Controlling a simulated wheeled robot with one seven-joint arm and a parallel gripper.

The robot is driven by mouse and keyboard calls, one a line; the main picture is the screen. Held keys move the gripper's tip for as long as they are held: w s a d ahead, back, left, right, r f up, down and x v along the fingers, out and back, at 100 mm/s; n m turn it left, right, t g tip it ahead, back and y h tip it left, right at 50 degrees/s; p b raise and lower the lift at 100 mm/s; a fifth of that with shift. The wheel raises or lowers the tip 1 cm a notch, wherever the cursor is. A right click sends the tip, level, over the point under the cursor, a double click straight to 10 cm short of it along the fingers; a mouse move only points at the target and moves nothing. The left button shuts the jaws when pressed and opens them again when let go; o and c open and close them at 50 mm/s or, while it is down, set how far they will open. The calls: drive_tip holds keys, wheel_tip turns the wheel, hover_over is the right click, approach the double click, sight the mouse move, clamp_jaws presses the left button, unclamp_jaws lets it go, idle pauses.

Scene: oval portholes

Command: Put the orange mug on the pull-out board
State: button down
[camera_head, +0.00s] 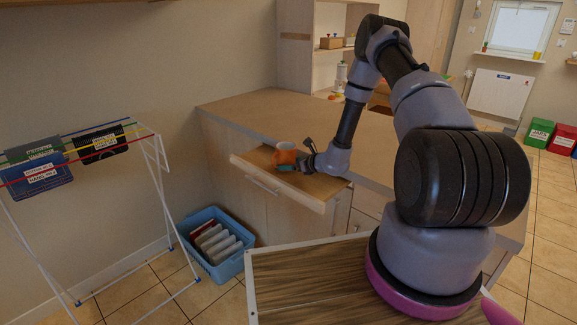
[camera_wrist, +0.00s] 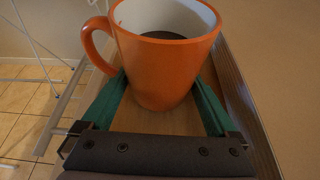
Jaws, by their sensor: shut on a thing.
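The orange mug (camera_head: 285,153) is upright at the pull-out board (camera_head: 314,188), which sticks out from the counter front. In the wrist view the mug (camera_wrist: 167,55) has a white inside, something dark in it, and its handle at the left. My gripper (camera_head: 286,165) is shut on the mug, with its green fingers (camera_wrist: 160,95) on either side of the lower body. The board's wood shows below the mug in the wrist view. I cannot tell whether the mug's base touches the board.
The counter top (camera_head: 270,112) lies behind the board. A blue crate (camera_head: 214,245) with several pale items stands on the floor below left. The board's right part is bare.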

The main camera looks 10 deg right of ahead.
drive_tip(key=shift+f, duration=0.15)
drive_tip(key=shift+f, duration=0.2)
unclamp_jaws()
drive_tip(key=shift+r, duration=0.2)
drive_tip(key=v, duration=1.2)
drive_tip(key=s+a+r+n+g+y, duration=0.1)
drive_tip(key=s+a+r+n+g, duration=0.25)
drive_tip(key=r, duration=0.55)
drive_tip(key=s+a+r+n+g+y, duration=0.1)
drive_tip(key=s+a+r+n, duration=0.25)
drive_tip(key=r+n, duration=0.45)
drive_tip(key=s+a+r+n+g+y, duration=0.1)
drive_tip(key=s+a+r+n+g, duration=0.25)
drive_tip(key=r, duration=0.75)
drive_tip(key=s+d+r+n+t+h, duration=0.2)
drive_tip(key=s+d+r+n+h, duration=0.2)
drive_tip(key=s+r, duration=0.3)
drive_tip(key=s+d+r+n+t+h, duration=0.2)
drive_tip(key=s+d+r+n+h, duration=0.3)
drive_tip(key=s+r, duration=0.3)
drive_tip(key=s+n, duration=0.1)
drive_tip(key=s, duration=0.3)
drive_tip(key=shift+s+d, duration=0.25)
drive_tip(key=shift+d, duration=0.15)
